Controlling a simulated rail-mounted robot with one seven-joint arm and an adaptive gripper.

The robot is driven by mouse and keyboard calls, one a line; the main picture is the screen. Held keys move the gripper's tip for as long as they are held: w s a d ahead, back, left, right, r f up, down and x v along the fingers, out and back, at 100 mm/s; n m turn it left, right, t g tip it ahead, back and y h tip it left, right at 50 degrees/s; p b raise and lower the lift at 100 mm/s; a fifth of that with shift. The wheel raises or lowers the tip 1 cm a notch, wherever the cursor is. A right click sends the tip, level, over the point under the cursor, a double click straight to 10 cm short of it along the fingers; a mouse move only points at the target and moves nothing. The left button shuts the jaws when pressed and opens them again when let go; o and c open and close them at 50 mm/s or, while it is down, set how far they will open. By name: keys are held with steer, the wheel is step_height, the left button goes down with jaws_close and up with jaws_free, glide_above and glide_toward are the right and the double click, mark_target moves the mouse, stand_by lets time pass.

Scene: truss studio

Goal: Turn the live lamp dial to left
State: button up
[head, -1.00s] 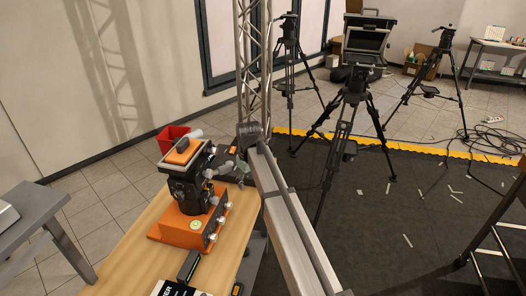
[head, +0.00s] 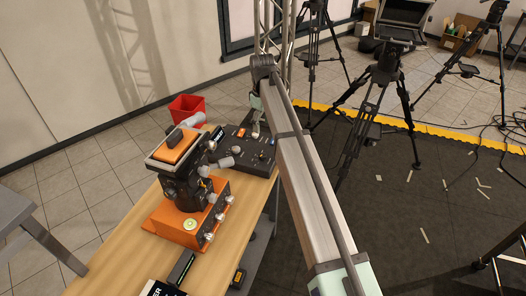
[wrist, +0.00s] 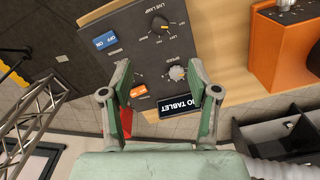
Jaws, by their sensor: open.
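The dark control panel (wrist: 135,55) fills the upper middle of the wrist view, its lettering upside down. The live lamp dial (wrist: 160,25) is a black knob with a yellow-orange mark, beside the "LIVE LAMP" print; I cannot read its exact setting. My gripper (wrist: 159,70) is open, with green-grey fingers apart and nothing between them. The live lamp dial lies beyond the fingertips, and I see no contact. A silver speed knob (wrist: 177,73) shows between the fingers, nearer the right one. In the head view the panel (head: 252,148) sits at the table's far end.
A blue off/on switch (wrist: 105,40) and an orange switch (wrist: 138,91) are on the panel. An orange box (head: 185,215) with knobs and a camera-like device stands nearer on the wooden table (head: 110,265). A red bin (head: 187,108) is beyond. A truss and tripods stand behind.

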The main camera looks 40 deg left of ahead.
mark_target(263, 155)
step_height(263, 155, down, 15)
steer(key=p, duration=0.3)
steer(key=shift+r+p, duration=0.15)
steer(key=shift+p, duration=0.25)
steer(key=c, duration=1.2)
